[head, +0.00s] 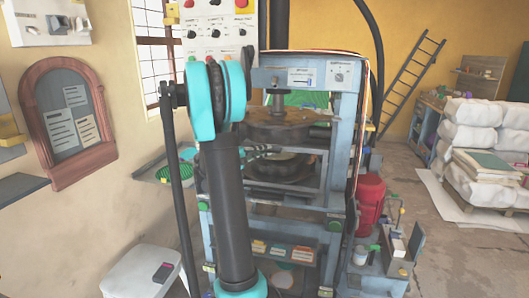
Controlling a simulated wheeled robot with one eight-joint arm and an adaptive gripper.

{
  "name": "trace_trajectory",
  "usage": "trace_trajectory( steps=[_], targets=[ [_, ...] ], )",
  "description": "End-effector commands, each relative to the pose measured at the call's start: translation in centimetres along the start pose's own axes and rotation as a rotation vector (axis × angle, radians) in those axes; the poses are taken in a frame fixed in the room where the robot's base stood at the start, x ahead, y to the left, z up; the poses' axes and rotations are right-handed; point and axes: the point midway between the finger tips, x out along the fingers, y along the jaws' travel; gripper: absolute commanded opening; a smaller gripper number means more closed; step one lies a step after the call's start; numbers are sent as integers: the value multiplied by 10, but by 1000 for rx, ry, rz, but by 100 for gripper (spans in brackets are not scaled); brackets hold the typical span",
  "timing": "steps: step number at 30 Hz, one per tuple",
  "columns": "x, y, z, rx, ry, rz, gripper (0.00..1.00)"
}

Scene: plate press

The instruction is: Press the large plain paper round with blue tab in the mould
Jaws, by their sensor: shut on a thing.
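The blue-framed press (343,130) stands in the middle of the head view. Its dark round upper plate (285,128) hangs from a metal ram. The dark round lower mould (280,168) sits below it, with a gap between them. My arm crosses in front of the press's left side. My gripper (268,151), small and dark, reaches into the gap from the left; it is shut, but what it holds is too small and hidden to make out. I cannot pick out a paper round with a blue tab.
A tray with coloured labels (281,243) sits low in the press. A control panel (212,32) with knobs and buttons is above. A red cylinder (371,204) stands right of the press. A white stool (140,272) is at lower left.

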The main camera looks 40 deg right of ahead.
Motion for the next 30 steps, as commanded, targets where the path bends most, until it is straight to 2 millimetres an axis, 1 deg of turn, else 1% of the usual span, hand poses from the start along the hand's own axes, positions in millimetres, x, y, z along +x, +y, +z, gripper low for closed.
trace_trajectory(
  steps=[2,5,8,15,21,24,27,30],
  targets=[
    [0,4,0,0,0,0,0],
    [0,16,0,0,0,1,0],
    [0,36,1,0,0,1,0],
    [0,99,1,0,0,1,0],
    [0,145,0,0,0,1,0],
    [0,163,0,0,0,1,0],
    [0,174,0,0,0,1,0],
    [0,181,0,0,0,1,0]
  ],
)
